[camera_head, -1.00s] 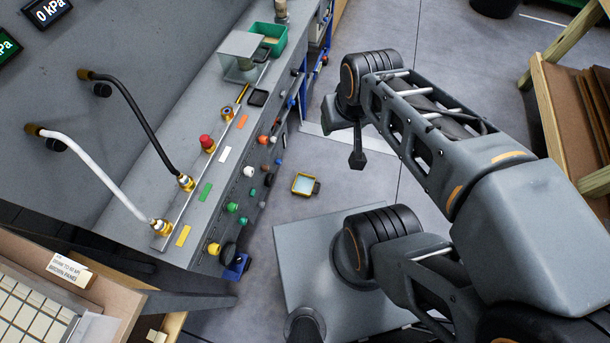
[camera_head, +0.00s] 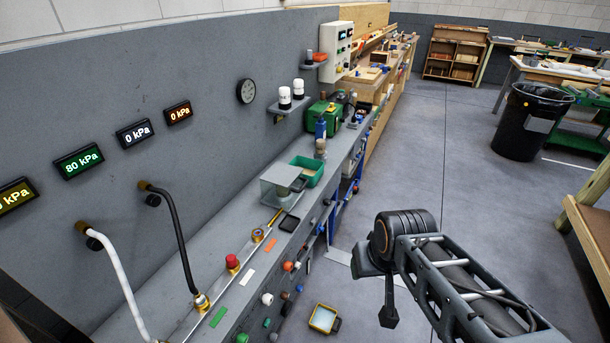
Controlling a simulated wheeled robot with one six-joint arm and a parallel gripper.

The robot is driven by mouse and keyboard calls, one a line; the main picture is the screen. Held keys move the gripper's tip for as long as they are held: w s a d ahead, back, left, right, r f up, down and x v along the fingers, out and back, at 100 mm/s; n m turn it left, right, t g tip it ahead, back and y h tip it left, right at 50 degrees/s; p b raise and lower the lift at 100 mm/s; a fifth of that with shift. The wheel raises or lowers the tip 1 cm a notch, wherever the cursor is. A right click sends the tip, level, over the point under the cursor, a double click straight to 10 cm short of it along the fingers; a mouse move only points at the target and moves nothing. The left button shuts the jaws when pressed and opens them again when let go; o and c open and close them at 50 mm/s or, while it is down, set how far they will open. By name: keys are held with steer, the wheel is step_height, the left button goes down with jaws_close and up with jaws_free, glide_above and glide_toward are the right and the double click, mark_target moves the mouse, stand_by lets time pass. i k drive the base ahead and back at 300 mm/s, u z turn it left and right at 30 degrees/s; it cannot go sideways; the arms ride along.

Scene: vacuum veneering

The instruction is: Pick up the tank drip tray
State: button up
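A small tray with a yellow rim, a pale inside and a black grip at its right (camera_head: 323,318) lies on the floor in front of the bench, low in the head view. No label shows which one is the tank drip tray. My gripper (camera_head: 388,312) hangs down at the end of my arm, right of the yellow-rimmed tray and apart from it. Its fingers are dark and seen from above, so their opening is unclear.
The grey bench (camera_head: 222,242) runs along the left wall, with knobs and valves on its front. A black hose (camera_head: 178,235) and a white hose (camera_head: 120,275) rise from it. A black bin (camera_head: 530,122) stands at the back right. The floor between is clear.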

mark_target(323, 318)
steer(key=z, duration=1.45)
steer(key=i, duration=0.5)
steer(key=u, duration=2.5)
